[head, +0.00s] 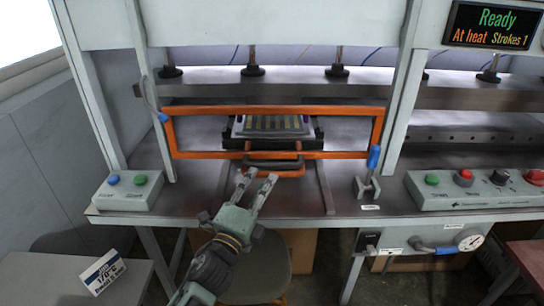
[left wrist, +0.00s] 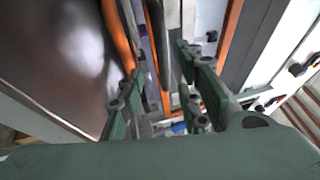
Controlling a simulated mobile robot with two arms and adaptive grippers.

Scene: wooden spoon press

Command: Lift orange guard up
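The orange guard (head: 200,155) is a rectangular frame across the front of the press opening in the head view. Its lower bar hangs a little above the press table. My right gripper is not in view.
Behind the guard is a dark tray (head: 272,126) with a striped plate. A two-button box (head: 128,191) stands left, a blue-handled lever (head: 373,157) right, and a control panel (head: 470,188) farther right. A stool (head: 262,265) is below my left arm.

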